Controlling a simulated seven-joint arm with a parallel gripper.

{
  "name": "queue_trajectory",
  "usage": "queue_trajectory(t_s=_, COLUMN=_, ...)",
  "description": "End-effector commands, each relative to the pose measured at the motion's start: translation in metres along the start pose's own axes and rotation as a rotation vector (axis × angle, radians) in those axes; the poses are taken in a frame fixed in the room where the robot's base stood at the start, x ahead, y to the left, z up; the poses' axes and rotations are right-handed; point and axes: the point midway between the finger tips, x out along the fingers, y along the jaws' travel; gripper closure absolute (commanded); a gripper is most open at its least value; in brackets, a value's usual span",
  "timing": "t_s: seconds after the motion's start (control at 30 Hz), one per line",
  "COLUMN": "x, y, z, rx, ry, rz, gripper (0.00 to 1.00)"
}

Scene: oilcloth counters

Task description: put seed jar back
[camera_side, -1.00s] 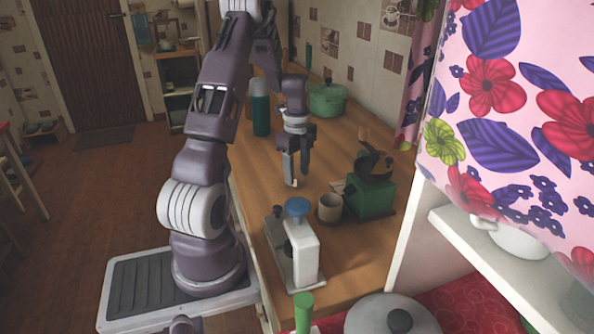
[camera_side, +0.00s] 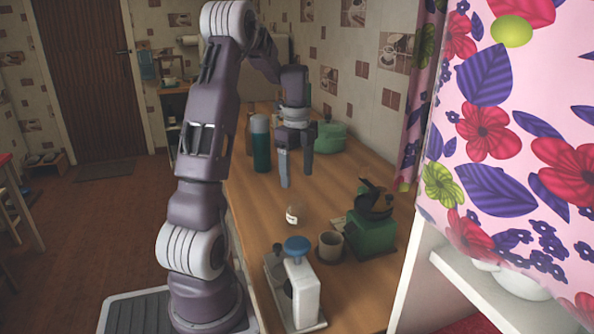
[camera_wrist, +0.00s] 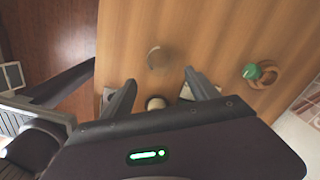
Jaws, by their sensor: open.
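The seed jar, which I take to be the small glass jar with a pale label (camera_side: 292,215), stands on the wooden counter in the side view. My gripper (camera_side: 296,178) is above and behind it, fingers pointing down, open and empty, apart from the jar. In the wrist view the open fingers (camera_wrist: 159,77) show over the counter. A small pale round thing (camera_wrist: 156,103) shows between them, partly hidden by the gripper body; I cannot tell whether it is the jar.
Near the jar are a cup (camera_side: 331,244), a green grinder (camera_side: 374,232) and a white device with a blue knob (camera_side: 303,287). A teal flask (camera_side: 260,145) and a green pot (camera_side: 330,138) stand farther back. Bare counter (camera_side: 335,190) lies between these groups.

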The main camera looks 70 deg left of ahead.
Motion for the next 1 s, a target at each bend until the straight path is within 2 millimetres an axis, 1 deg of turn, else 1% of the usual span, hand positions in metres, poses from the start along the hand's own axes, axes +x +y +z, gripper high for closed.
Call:
queue_trajectory(t_s=0.07, x=-0.009, y=0.000, z=-0.002, rx=-0.002, ry=-0.001, rz=-0.003, gripper=0.31)
queue_trajectory(t_s=0.13, x=-0.022, y=0.003, z=-0.019, rx=-0.033, ry=-0.007, rz=-0.021, gripper=0.31)
queue_trajectory(t_s=0.17, x=-0.031, y=0.006, z=-0.033, rx=-0.062, ry=-0.010, rz=-0.038, gripper=0.31)
queue_trajectory(t_s=0.2, x=-0.047, y=0.015, z=-0.060, rx=-0.119, ry=-0.012, rz=-0.070, gripper=0.31)
queue_trajectory(t_s=0.27, x=-0.070, y=0.037, z=-0.104, rx=-0.228, ry=-0.003, rz=-0.126, gripper=0.31)
queue_trajectory(t_s=0.3, x=-0.082, y=0.056, z=-0.132, rx=-0.307, ry=0.015, rz=-0.164, gripper=0.31)
queue_trajectory(t_s=0.37, x=-0.098, y=0.092, z=-0.169, rx=-0.435, ry=0.061, rz=-0.220, gripper=0.31)
queue_trajectory(t_s=0.4, x=-0.106, y=0.122, z=-0.192, rx=-0.528, ry=0.108, rz=-0.254, gripper=0.31)
queue_trajectory(t_s=0.43, x=-0.109, y=0.145, z=-0.205, rx=-0.601, ry=0.149, rz=-0.273, gripper=0.31)
queue_trajectory(t_s=0.47, x=-0.110, y=0.166, z=-0.215, rx=-0.668, ry=0.193, rz=-0.287, gripper=0.31)
queue_trajectory(t_s=0.5, x=-0.110, y=0.192, z=-0.223, rx=-0.752, ry=0.251, rz=-0.294, gripper=0.31)
queue_trajectory(t_s=0.6, x=-0.102, y=0.238, z=-0.232, rx=-0.912, ry=0.368, rz=-0.281, gripper=0.31)
queue_trajectory(t_s=0.7, x=-0.096, y=0.259, z=-0.233, rx=-0.998, ry=0.430, rz=-0.260, gripper=0.31)
queue_trajectory(t_s=0.8, x=-0.094, y=0.264, z=-0.233, rx=-1.026, ry=0.445, rz=-0.251, gripper=0.31)
queue_trajectory(t_s=1.0, x=-0.095, y=0.263, z=-0.233, rx=-1.027, ry=0.443, rz=-0.252, gripper=0.31)
